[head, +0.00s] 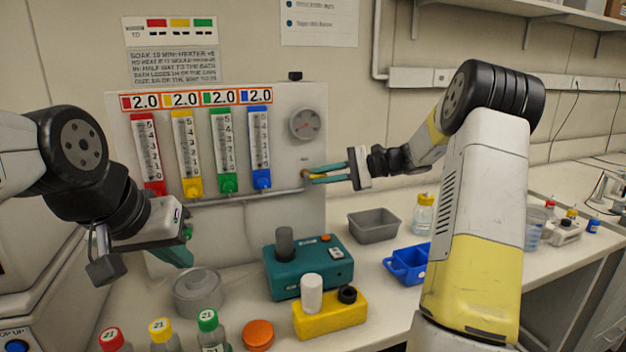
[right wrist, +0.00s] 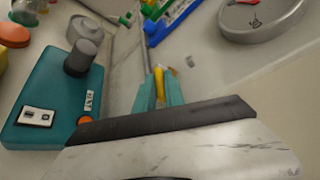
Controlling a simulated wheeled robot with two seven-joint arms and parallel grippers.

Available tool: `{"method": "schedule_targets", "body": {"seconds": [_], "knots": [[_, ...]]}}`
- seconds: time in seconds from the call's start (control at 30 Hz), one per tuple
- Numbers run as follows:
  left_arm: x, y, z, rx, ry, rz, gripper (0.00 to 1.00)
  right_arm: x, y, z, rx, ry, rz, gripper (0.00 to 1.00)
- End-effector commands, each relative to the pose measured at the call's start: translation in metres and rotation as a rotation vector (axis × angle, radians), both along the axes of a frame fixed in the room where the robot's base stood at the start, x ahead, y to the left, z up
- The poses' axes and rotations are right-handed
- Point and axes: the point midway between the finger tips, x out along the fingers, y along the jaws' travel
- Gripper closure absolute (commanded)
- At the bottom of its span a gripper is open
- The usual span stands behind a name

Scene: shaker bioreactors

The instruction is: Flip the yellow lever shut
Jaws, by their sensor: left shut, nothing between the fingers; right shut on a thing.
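The yellow lever (right wrist: 159,84) sits at the right end of the grey pipe (head: 235,200) on the flow meter panel, below the round gauge (head: 304,123). My right gripper (head: 311,176) reaches it from the right. Its teal fingers are shut on the lever, one on each side, as the right wrist view (right wrist: 161,82) also shows. Most of the lever is hidden between the fingers, so I cannot tell its exact angle. My left gripper (head: 186,260) is shut and empty, above the grey round pot at the lower left.
Four-colour flow meters (head: 190,150) line the panel. Below stand the grey pot (head: 198,293), a teal device (head: 305,268), a yellow block (head: 330,318) and several capped bottles (head: 162,335). A grey bin (head: 374,226) and a blue tray (head: 407,264) are to the right.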

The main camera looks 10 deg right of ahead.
Motion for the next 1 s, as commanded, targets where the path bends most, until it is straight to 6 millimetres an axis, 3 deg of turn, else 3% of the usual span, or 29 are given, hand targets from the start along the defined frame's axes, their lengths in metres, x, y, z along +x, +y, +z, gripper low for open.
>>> {"method": "schedule_targets", "body": {"seconds": [0.37, 0.4, 0.47, 0.77, 1.0], "knots": [[0.0, 0.0, 0.0, 0.0, 0.0, 0.0, 1.0, 0.0, 0.0, 0.002, -0.072, -0.014, 0.0, 1.0], [0.0, 0.0, 0.0, 0.0, 0.0, 0.0, 1.0, 0.0, 0.0, 0.002, -0.072, -0.014, 0.0, 0.84], [0.0, 0.0, 0.0, 0.0, 0.0, 0.0, 1.0, 0.0, 0.0, 0.002, -0.072, -0.014, 0.001, 0.78], [0.0, 0.0, 0.0, 0.0, 0.0, 0.0, 1.0, 0.0, -0.001, 0.003, -0.071, -0.013, 0.0, 0.78], [0.0, 0.0, 0.0, 0.0, 0.0, 0.0, 1.0, -0.008, -0.03, 0.013, -0.072, -0.015, -0.004, 0.78]]}}
